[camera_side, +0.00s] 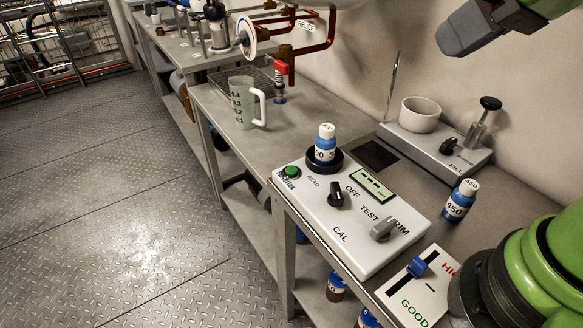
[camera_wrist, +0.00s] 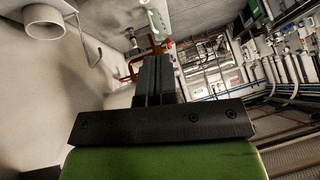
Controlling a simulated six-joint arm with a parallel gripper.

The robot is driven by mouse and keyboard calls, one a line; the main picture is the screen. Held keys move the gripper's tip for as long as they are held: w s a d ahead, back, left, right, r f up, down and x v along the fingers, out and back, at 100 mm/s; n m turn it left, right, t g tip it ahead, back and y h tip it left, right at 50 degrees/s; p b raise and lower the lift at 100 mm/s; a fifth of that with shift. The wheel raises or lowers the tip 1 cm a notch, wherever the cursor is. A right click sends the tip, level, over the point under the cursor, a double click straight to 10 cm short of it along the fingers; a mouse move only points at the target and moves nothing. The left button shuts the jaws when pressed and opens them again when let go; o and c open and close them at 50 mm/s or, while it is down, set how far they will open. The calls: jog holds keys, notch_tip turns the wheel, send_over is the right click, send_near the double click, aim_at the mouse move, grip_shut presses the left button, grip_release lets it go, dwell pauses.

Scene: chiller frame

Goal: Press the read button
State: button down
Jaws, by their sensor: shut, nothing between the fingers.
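The read button is a green round button (camera_side: 291,172) at the far left corner of the white meter box (camera_side: 340,245), beside the word READ. A blue bottle with a white cap (camera_side: 325,143) stands in the black round well next to it. The meter has a small display (camera_side: 372,186), a black OFF/TEST/CAL knob (camera_side: 337,194) and a grey TRIM knob (camera_side: 383,230). Part of my gripper (camera_side: 470,28) shows at the top right of the side view, high above the bench and well apart from the button. In the wrist view its dark fingers (camera_wrist: 153,78) are together and empty.
A blue 450 bottle (camera_side: 459,202) stands right of the meter. A GOOD panel with a blue slider (camera_side: 418,267) is in front. A FILL unit with a white cup (camera_side: 420,113) stands behind. A measuring jug (camera_side: 243,103) stands beyond the meter. The air above the meter is clear.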

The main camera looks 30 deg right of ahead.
jog(key=w+a+f+n, duration=0.2)
jog(key=w+f+n, duration=0.1)
jog(key=w, duration=0.3)
jog(key=w+a+f+n, duration=0.2)
jog(key=w+f+n, duration=0.1)
jog(key=w, duration=0.3)
jog(key=n+t, duration=0.1)
jog(key=n, duration=0.5)
send_over(291, 171)
notch_tip(291, 171, down, 11)
jog(key=shift+r, duration=0.2)
jog(key=shift+f, duration=4.4)
jog(key=shift+f, duration=0.15)
jog(key=shift+f, duration=0.3)
